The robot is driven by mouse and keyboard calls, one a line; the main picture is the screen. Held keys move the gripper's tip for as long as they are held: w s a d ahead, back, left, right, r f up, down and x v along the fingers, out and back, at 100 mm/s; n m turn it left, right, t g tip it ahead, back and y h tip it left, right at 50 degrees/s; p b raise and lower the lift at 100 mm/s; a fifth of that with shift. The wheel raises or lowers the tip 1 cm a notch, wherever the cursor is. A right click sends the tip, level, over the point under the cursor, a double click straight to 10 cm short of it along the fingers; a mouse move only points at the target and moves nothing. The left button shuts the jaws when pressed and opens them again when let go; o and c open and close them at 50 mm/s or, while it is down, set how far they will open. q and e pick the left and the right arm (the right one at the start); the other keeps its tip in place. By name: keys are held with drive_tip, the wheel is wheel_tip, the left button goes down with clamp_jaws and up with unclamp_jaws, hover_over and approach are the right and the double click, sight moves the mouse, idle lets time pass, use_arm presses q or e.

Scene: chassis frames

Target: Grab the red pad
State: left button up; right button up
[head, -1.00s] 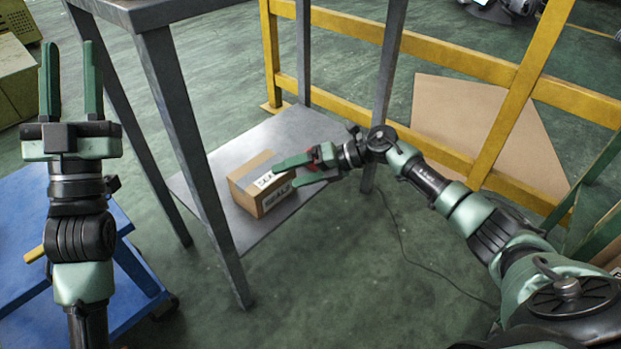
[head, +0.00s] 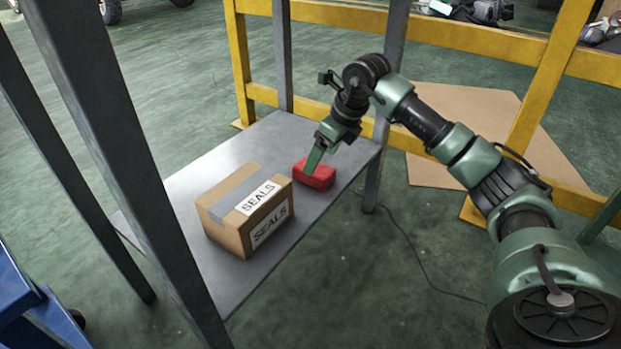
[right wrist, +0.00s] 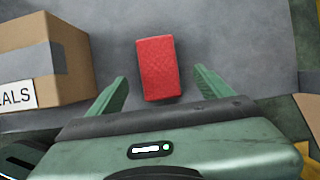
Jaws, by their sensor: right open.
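The red pad (head: 315,174) is a small red block lying on the grey lower shelf (head: 225,160), to the right of a cardboard box. In the right wrist view the red pad (right wrist: 158,68) lies ahead of and between my right gripper's two green fingers, with gaps on both sides. My right gripper (head: 313,160) is open and empty, pointing down close to the pad in the head view. In the right wrist view its fingertips (right wrist: 160,78) reach about the pad's near end. My left gripper is out of view.
A cardboard box (head: 225,207) marked SEALS stands on the shelf just left of the pad. Grey table legs (head: 150,180) rise around the shelf. A yellow rail (head: 480,40) and a cardboard sheet (head: 460,105) are behind. A blue cart (head: 30,310) is at lower left.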

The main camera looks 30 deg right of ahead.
drive_tip(key=b+x, duration=0.5)
drive_tip(key=shift+w+a+f, duration=0.2)
drive_tip(key=shift+w+f, duration=0.05)
drive_tip(key=shift+r, duration=0.15)
drive_tip(key=shift+f+p, duration=0.25)
drive_tip(key=shift+p, duration=0.05)
idle(0.5)
drive_tip(key=c, duration=1.5)
